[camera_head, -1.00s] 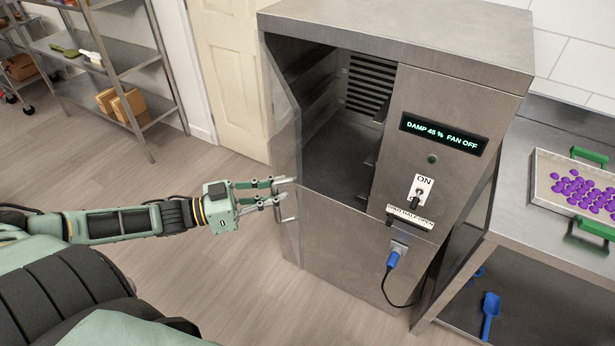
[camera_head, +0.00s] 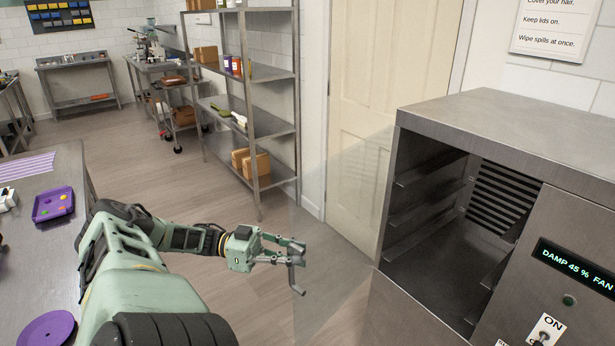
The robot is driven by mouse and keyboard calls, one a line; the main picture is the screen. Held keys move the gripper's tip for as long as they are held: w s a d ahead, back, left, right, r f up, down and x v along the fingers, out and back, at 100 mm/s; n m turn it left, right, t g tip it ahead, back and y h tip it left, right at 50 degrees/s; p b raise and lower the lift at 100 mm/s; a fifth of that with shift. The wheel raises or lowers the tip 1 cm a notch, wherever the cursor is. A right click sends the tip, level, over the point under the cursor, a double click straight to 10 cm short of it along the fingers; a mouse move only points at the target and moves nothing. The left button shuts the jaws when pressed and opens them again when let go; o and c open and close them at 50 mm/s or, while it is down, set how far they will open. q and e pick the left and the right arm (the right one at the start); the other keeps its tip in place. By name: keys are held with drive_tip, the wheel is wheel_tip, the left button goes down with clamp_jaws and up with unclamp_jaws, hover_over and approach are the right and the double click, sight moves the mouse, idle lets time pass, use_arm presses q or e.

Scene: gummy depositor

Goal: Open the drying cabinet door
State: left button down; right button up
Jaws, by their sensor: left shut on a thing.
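The steel drying cabinet (camera_head: 500,120) stands at the right, with its dark interior and side rack rails showing. Its see-through door (camera_head: 345,215) is swung out to the left of the opening, hinged at the cabinet's left front edge. My left gripper (camera_head: 290,252) is shut on the door's metal handle (camera_head: 298,278) at the door's free edge. The fingers partly cover the handle. My right gripper is out of view.
A steel shelf rack (camera_head: 250,115) and a cream room door (camera_head: 385,100) stand behind the cabinet door. A steel table (camera_head: 75,165) with a purple tray (camera_head: 53,204) is at the left. Open floor (camera_head: 190,185) lies between.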

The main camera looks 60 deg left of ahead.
use_arm(q)
drive_tip(key=a+g+b, duration=0.1)
drive_tip(key=a+b, duration=0.4)
drive_tip(key=a, duration=0.1)
drive_tip(key=shift+s+f, duration=0.3)
drive_tip(key=shift+s, duration=0.1)
drive_tip(key=c, duration=2.2)
unclamp_jaws()
drive_tip(key=shift+s, duration=0.1)
drive_tip(key=o, duration=0.5)
drive_tip(key=shift+s+a+r, duration=0.15)
drive_tip(key=shift+s+a, duration=0.05)
drive_tip(key=shift+s, duration=0.05)
drive_tip(key=shift+c, duration=0.2)
drive_tip(key=shift+w+d+r, duration=0.1)
drive_tip(key=shift+w, duration=0.15)
